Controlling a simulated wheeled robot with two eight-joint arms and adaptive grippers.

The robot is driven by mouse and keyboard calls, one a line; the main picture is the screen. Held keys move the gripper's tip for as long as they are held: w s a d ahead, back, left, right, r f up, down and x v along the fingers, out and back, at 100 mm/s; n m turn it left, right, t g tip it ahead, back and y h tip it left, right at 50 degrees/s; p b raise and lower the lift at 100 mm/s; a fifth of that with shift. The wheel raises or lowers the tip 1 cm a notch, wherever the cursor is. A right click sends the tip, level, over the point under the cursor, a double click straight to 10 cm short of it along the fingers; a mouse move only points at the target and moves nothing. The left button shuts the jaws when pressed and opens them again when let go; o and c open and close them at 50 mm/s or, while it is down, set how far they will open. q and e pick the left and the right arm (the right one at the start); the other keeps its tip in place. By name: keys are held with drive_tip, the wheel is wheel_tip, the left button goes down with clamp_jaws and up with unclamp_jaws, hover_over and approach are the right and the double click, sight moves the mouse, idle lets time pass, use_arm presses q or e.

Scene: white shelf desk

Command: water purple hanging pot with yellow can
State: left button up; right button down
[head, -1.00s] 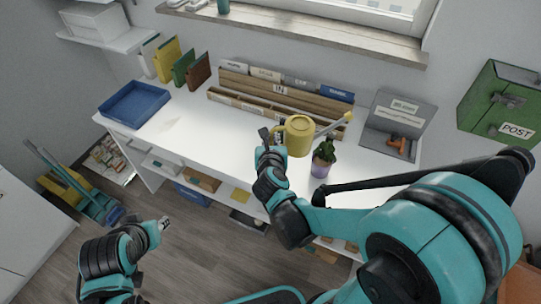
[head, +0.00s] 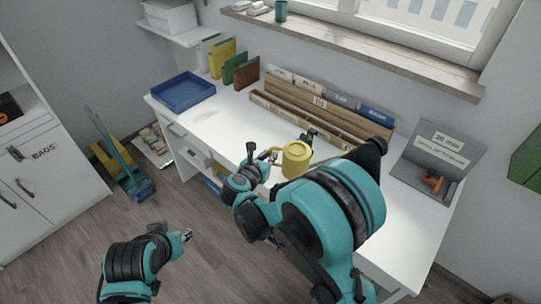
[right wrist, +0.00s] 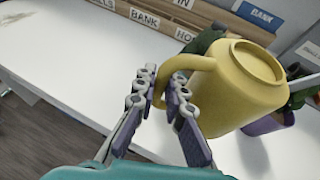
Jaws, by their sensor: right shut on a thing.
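The yellow can (head: 297,160) is held above the white desk by my right gripper (head: 264,157). In the right wrist view the gripper's fingers (right wrist: 160,97) are closed around the handle of the yellow can (right wrist: 245,85). Its spout cannot be made out clearly. The purple pot (right wrist: 268,123) shows partly behind the can in the right wrist view. In the head view only dark green leaves of its plant (head: 309,134) show behind the can; the pot is hidden. My left gripper (head: 187,235) is low at the left, away from the desk; its fingers are too small to judge.
A wooden file organizer (head: 318,104) stands along the back of the white desk (head: 215,122). A blue tray (head: 182,91) is at the left end. A grey box with an orange-handled tool (head: 435,160) is at the right. The desk's left middle is clear.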

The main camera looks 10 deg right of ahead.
wheel_tip(320, 180, up, 2)
drive_tip(key=shift+a+r+m+y+p, duration=0.1)
drive_tip(key=shift+m+y+p, duration=0.35)
drive_tip(key=shift+p, duration=0.4)
drive_tip(key=shift+a+r+m+t+y+p, duration=0.2)
drive_tip(key=shift+r+m+t+y+p, duration=0.1)
drive_tip(key=shift+r+m+y+p, duration=0.4)
drive_tip(key=shift+w+h, duration=0.1)
drive_tip(key=shift+h, duration=0.15)
drive_tip(key=shift+d+r+m+y, duration=0.15)
drive_tip(key=shift+r+m+y, duration=0.2)
drive_tip(key=shift+r, duration=0.5)
idle(3.3)
drive_tip(key=shift+d+r+p, duration=0.15)
drive_tip(key=shift+r+p, duration=0.1)
drive_tip(key=shift+p, duration=0.15)
